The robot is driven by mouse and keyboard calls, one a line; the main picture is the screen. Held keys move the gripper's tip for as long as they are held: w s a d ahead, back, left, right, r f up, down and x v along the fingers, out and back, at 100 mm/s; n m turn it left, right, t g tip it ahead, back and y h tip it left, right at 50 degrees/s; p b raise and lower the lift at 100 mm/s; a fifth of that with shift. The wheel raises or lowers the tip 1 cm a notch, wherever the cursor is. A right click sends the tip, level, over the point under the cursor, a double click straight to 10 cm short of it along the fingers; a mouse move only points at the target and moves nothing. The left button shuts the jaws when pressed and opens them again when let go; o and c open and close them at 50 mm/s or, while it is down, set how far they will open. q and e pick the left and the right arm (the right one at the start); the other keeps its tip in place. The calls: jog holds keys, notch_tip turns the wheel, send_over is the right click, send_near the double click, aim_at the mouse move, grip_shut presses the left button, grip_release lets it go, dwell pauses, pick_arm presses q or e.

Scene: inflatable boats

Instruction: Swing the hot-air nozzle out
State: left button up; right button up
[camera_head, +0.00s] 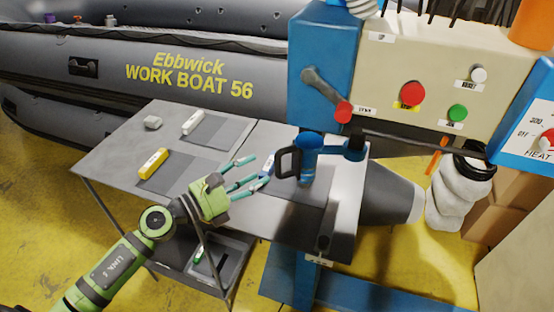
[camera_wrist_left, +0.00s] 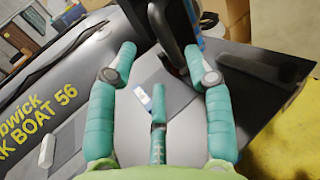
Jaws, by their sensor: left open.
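The blue hot-air unit (camera_head: 309,160) hangs at the front of the blue machine, with a black loop handle (camera_head: 287,163) on its left side. I cannot make out its nozzle tip clearly. My left gripper (camera_head: 252,173) is open and empty just left of the handle, its teal fingers pointing towards it. In the left wrist view my left gripper (camera_wrist_left: 160,58) has its fingers spread. The dark handle (camera_wrist_left: 175,32) stands ahead, close to the right finger; I cannot tell whether they touch. My right gripper is not in view.
A control panel (camera_head: 435,62) with red and green buttons sits above. A lever with a red knob (camera_head: 343,111) hangs at its left. The grey table (camera_head: 112,155) bears a yellow block (camera_head: 153,163) and white pieces. A grey boat (camera_head: 45,70) lies behind.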

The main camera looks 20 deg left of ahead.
aim_at(276, 162)
pick_arm(q)
jog(key=p+x, duration=0.2)
jog(key=x, duration=0.4)
jog(key=shift+w+d+p, duration=0.1)
jog(key=shift+d+p, duration=0.2)
jog(key=shift+p, duration=0.1)
jog(key=shift+w+d, duration=0.2)
jog(key=shift+f, duration=0.1)
grip_shut()
